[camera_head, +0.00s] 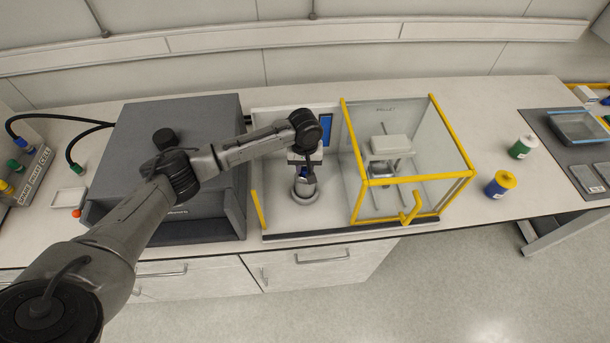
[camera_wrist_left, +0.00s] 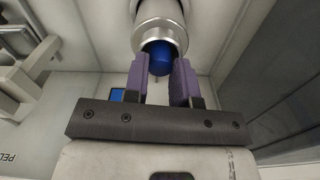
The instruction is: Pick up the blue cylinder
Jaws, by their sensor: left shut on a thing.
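The blue cylinder (camera_wrist_left: 159,57) shows in the left wrist view between the two purple fingers of my left gripper (camera_wrist_left: 160,78), which is shut on it. Its far end is at the mouth of a round silver metal holder (camera_wrist_left: 161,22); I cannot tell how much of it is inside. In the head view my left gripper (camera_head: 306,168) points down over the silver holder (camera_head: 304,190) and hides most of the cylinder. My right gripper is not in view.
A clear enclosure with yellow edges (camera_head: 437,112) stands right of the holder. A dark grey box (camera_head: 185,125) stands to the left. A green-banded bottle (camera_head: 522,147) and a yellow-capped blue one (camera_head: 499,185) stand farther right, with bare bench around them.

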